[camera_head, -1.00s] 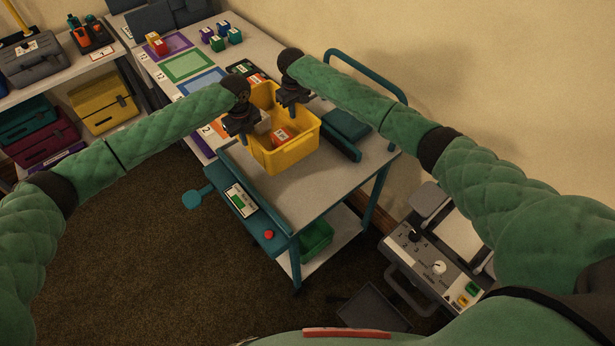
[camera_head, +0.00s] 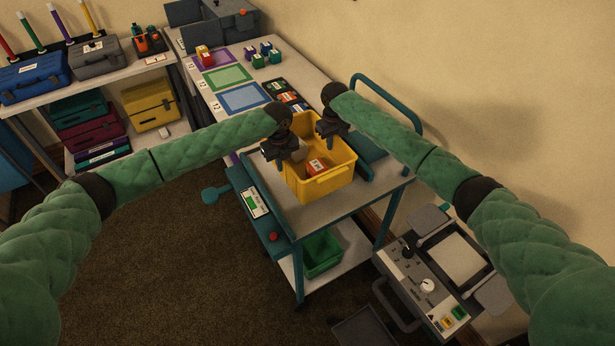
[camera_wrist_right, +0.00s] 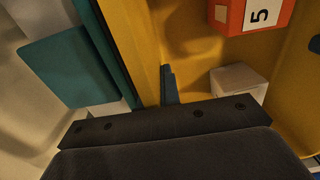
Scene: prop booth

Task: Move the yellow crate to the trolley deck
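The yellow crate (camera_head: 328,186) is over the trolley deck (camera_head: 345,208), between my two grippers. I cannot tell whether its base touches the deck. It holds an orange-red block (camera_head: 316,167) and a white block, which shows in the right wrist view (camera_wrist_right: 238,82). My left gripper (camera_head: 281,162) is at the crate's left rim and appears shut on it. My right gripper (camera_head: 334,140) is at the far right rim; in the right wrist view a finger (camera_wrist_right: 170,86) lies against the inside of the yellow wall. The other finger is hidden.
A teal block (camera_head: 371,163) lies on the deck right of the crate. The trolley's teal handle (camera_head: 390,88) rises behind. A table with coloured mats (camera_head: 243,97) adjoins the trolley's far side. A grey control console (camera_head: 428,285) stands at the near right. The deck's near part is bare.

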